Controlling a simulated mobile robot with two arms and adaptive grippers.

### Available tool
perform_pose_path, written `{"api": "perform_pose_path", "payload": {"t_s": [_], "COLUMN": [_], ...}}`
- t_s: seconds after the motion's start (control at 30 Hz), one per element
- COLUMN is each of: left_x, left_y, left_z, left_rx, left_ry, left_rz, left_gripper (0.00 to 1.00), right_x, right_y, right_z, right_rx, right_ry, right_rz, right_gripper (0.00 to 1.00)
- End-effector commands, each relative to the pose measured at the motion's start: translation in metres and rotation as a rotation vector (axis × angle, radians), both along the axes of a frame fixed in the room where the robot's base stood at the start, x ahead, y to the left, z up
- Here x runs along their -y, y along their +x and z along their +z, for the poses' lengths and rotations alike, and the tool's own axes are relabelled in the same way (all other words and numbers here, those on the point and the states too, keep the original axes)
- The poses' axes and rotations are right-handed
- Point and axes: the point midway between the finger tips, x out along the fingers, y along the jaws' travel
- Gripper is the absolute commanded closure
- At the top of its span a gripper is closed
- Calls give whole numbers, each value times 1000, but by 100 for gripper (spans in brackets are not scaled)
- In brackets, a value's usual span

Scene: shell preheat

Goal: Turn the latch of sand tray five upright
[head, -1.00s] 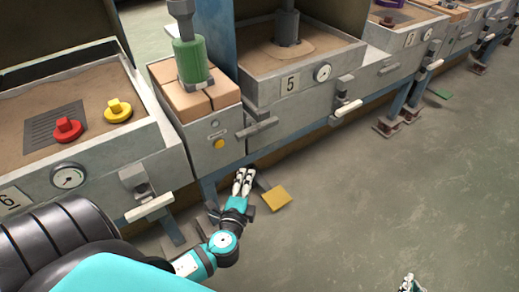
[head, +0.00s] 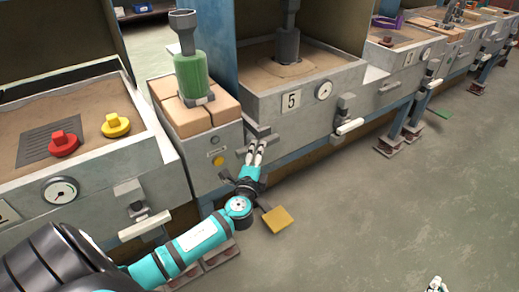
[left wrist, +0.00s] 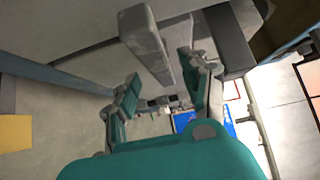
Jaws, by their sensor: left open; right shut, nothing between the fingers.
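Sand tray five (head: 265,108) carries a "5" plate and a round gauge on its front. A grey latch (head: 258,131) with a bar lying roughly level is at the left end of that front. A white-handled lever (head: 347,125) is at its right end. My left gripper (head: 256,148) is open just below the grey latch. In the left wrist view a grey bar (left wrist: 146,45) reaches between the spread fingers of my left gripper (left wrist: 163,82); contact cannot be told. My right gripper (head: 436,284) is shut and empty at the bottom edge, partly cut off.
A yellow pedal (head: 277,219) is low by the floor. Another sand tray (head: 95,175) is at left.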

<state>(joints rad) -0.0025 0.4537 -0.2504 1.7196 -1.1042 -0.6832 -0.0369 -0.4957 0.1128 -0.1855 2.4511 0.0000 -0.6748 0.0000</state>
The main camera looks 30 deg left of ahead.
Motion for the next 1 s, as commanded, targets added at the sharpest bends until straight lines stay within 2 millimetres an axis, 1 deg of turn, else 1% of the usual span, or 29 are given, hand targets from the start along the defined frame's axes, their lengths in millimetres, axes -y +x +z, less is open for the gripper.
{"api": "perform_pose_path", "payload": {"t_s": [0.03, 0.1, 0.2, 0.33, 0.57, 0.67, 0.9, 0.93, 1.0], "left_x": [-3, -6, -10, -11, -11, -11, -11, -11, -11], "left_y": [8, 16, 24, 28, 28, 28, 28, 28, 28], "left_z": [0, 0, 0, -1, 0, 0, 0, -1, -1], "left_rx": [2, 1, 1, 0, 0, 0, -1, -1, -1], "left_ry": [2, 2, 0, 1, 0, 0, 0, 0, 0], "left_rz": [0, 0, 0, -1, -1, -1, -1, -1, -1], "left_gripper": [54, 54, 54, 54, 54, 66, 97, 100, 100], "right_x": [-1, -2, -4, -5, -5, -5, -4, -4, -4], "right_y": [2, 4, 6, 7, 7, 7, 7, 7, 7], "right_z": [3, 8, 14, 18, 18, 18, 18, 18, 18], "right_rx": [22, 54, 85, 103, 106, 105, 104, 104, 104], "right_ry": [6, 14, 21, 25, 26, 26, 26, 26, 26], "right_rz": [2, 3, 5, 6, 6, 6, 6, 6, 6], "right_gripper": [100, 100, 100, 100, 100, 100, 100, 100, 100]}}
